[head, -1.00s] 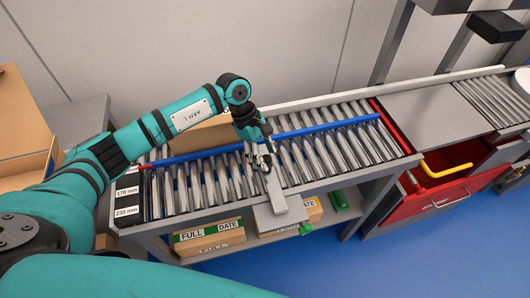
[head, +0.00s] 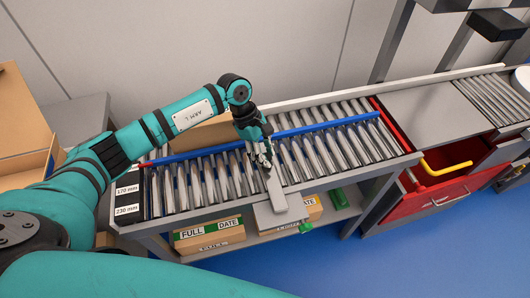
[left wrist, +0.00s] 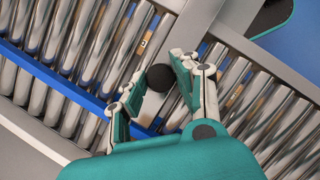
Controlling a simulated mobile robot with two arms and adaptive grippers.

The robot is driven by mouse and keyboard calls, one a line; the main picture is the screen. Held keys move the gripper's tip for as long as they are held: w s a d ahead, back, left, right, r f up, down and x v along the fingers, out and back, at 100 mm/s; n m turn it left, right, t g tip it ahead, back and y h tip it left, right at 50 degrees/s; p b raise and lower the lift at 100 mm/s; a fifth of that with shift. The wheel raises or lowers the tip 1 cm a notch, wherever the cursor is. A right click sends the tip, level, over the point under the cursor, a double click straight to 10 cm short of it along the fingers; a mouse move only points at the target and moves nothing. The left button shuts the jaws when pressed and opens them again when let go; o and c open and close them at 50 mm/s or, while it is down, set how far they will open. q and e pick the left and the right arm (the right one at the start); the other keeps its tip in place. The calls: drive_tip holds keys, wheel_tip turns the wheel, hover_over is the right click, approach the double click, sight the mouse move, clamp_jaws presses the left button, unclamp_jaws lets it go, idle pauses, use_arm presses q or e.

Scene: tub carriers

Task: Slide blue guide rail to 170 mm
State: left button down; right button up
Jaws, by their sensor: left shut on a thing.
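The blue guide rail (head: 330,124) lies lengthwise over the rollers of the conveyor, and its left part runs behind my left arm and gripper. It also shows as a blue strip in the left wrist view (left wrist: 50,76). A dark scale plate (head: 128,199) at the conveyor's left end reads 170 mm and 230 mm; the rail's left end lies on the wall side of the 170 mm label. My left gripper (head: 265,160) is at the rail's near side, shut on a round black knob (left wrist: 160,77). A grey bar (head: 277,193) extends from below the gripper toward the front edge. My right gripper is not in view.
A red stop bar (head: 390,123) crosses the conveyor's right end. Boxes (head: 208,235) and a green item (head: 338,197) sit on the shelf below. A red drawer (head: 440,200) stands open at right. An open cardboard box (head: 20,130) is at left.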

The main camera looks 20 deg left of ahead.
sight(278, 186)
use_arm(q)
drive_tip(key=s+d, duration=0.1)
drive_tip(key=s, duration=0.1)
drive_tip(key=s+d, duration=0.1)
drive_tip(key=s, duration=0.1)
drive_tip(key=s+d, duration=0.2)
drive_tip(key=c, duration=1)
unclamp_jaws()
drive_tip(key=v, duration=1.2)
drive_tip(key=shift+w, duration=0.1)
